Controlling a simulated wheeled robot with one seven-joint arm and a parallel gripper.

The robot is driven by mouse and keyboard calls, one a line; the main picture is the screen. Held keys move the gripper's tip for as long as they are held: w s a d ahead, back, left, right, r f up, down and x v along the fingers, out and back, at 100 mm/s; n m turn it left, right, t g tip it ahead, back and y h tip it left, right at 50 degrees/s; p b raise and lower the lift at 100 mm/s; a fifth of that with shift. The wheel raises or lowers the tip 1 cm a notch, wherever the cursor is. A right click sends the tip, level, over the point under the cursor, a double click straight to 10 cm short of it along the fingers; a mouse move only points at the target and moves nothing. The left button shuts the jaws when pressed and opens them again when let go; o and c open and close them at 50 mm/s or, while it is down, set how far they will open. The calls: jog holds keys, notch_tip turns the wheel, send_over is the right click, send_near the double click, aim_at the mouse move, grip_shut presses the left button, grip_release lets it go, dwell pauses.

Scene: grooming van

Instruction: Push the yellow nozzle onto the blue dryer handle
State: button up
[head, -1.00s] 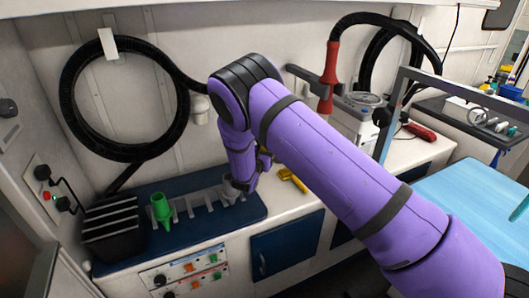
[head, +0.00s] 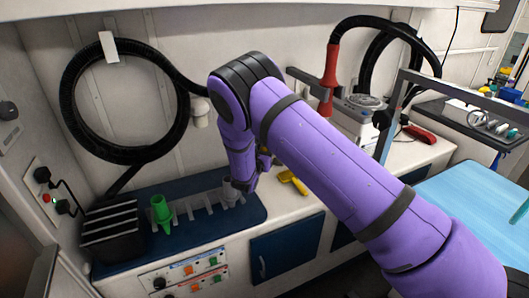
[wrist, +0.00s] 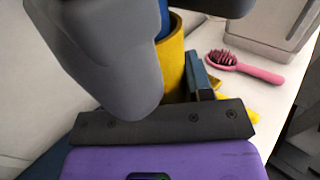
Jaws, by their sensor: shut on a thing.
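In the wrist view the yellow nozzle (wrist: 173,62) is a yellow tube held at my gripper (wrist: 180,88), which is shut on it. A strip of the blue dryer handle (wrist: 163,20) shows at the tube's upper rim, in line with it. A large grey part in front hides the left side of both, so I cannot tell how deep the handle sits. In the head view my gripper (head: 261,162) is low over the counter, right of the rack. My arm hides the handle there, and only a speck of yellow shows.
A green nozzle (head: 161,211) and a grey nozzle (head: 232,192) stand at the rack (head: 195,203). A yellow tool (head: 293,182) lies on the counter. The wrist view shows a pink brush (wrist: 245,67). A red handle (head: 330,80) hangs in a bracket at the right.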

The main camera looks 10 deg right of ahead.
jog(key=o, duration=1.1)
